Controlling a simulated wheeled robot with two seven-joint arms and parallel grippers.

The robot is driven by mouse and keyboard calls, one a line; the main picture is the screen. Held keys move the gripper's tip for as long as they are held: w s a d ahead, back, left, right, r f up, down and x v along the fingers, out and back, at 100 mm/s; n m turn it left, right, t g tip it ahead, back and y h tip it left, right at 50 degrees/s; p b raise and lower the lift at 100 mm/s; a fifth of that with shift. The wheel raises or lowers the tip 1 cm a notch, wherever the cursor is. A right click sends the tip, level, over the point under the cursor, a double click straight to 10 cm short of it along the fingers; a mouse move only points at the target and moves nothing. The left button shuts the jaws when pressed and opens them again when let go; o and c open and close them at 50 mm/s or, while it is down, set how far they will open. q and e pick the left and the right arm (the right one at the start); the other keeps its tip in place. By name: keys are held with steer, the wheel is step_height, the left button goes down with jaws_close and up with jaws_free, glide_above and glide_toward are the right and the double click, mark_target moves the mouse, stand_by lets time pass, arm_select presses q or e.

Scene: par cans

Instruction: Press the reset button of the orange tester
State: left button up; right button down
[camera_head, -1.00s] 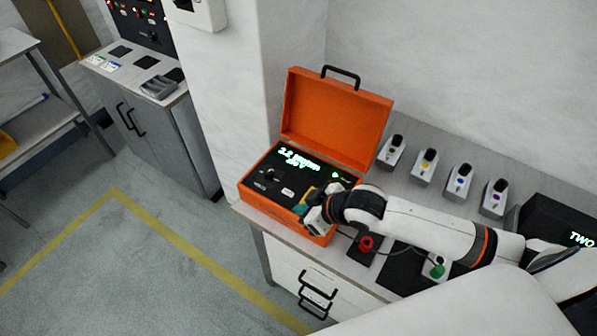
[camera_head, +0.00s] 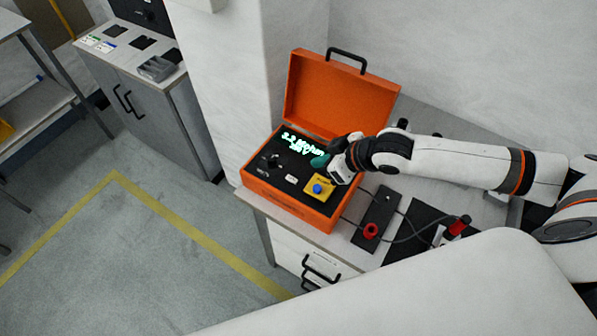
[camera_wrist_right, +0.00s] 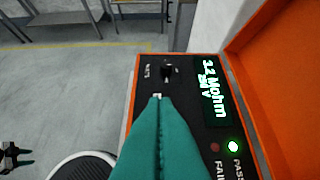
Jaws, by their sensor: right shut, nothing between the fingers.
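The orange tester (camera_head: 288,206) stands open on the bench, lid up, with a lit green readout (camera_head: 303,143). Its black panel bears a knob (camera_head: 272,160), a small pale button (camera_head: 291,178) and a blue button (camera_head: 317,188) on a yellow plate. I cannot read which is marked reset. My right gripper (camera_head: 320,160) is shut and empty, its teal tips above the panel. In the right wrist view the tips (camera_wrist_right: 160,98) overlap a small pale piece below the knob (camera_wrist_right: 167,71); contact cannot be told. My left gripper (camera_wrist_right: 17,158) seems to show small at that view's lower left.
The lid stands just behind my right gripper. A black plate with a red ring (camera_head: 371,231) and cables lies right of the tester, near a dark mat (camera_head: 420,222). A grey cabinet (camera_head: 150,125) stands across open floor.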

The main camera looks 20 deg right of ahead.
steer(key=p, duration=0.2)
glide_above(289, 175)
steer(key=s+d, duration=0.2)
step_height(289, 175, down, 6)
steer(key=shift+s+a+r, duration=0.1)
steer(key=shift+s, duration=0.05)
step_height(289, 175, down, 3)
steer(key=shift+r, duration=0.1)
steer(key=shift+f+p, duration=0.35)
steer(key=shift+f, duration=0.45)
steer(key=shift+f, duration=0.1)
